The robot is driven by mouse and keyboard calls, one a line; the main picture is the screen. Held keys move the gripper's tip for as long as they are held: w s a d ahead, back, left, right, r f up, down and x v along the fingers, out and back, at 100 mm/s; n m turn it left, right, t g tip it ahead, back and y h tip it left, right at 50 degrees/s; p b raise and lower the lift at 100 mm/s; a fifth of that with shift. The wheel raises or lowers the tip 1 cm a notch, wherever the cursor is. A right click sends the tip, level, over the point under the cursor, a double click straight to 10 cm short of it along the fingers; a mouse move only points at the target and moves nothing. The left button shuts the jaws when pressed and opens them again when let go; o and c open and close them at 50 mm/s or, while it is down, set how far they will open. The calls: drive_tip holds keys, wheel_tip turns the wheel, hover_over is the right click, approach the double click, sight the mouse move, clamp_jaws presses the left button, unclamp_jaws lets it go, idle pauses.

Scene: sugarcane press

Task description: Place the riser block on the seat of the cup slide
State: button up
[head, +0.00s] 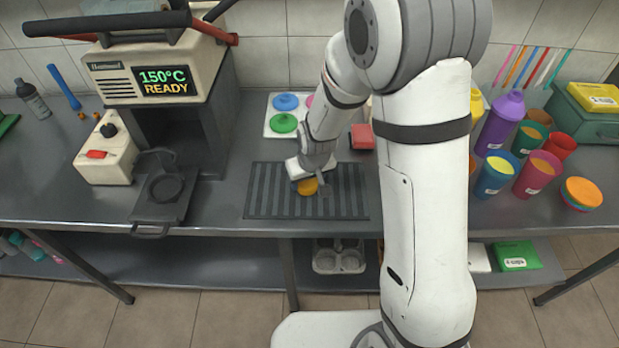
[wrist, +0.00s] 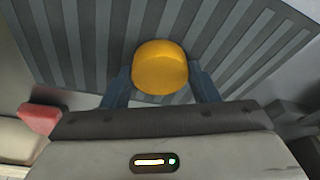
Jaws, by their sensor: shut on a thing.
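A short round orange-yellow block, which looks like the riser block (head: 307,187), is at the striped dark mat (head: 265,195) in the head view. In the wrist view the block (wrist: 160,66) sits between the two fingers of my gripper (wrist: 162,86), which is shut on it. I cannot tell whether the block touches the mat. The cup slide (head: 158,208) sticks out from the front of the press at the left, with a round ring-shaped seat (head: 166,187) and a front handle. Nothing stands on the seat. My wrist partly hides the block from above.
The press (head: 150,75) reads 150°C READY. A white switch box (head: 105,155) stands left of the slide. A white tray (head: 270,131) with coloured discs and a red block (head: 362,137) lie behind the mat. Cups (head: 493,175) stand at the right. Counter between mat and slide is clear.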

drive_tip(key=shift+f, duration=0.15)
drive_tip(key=o, duration=1)
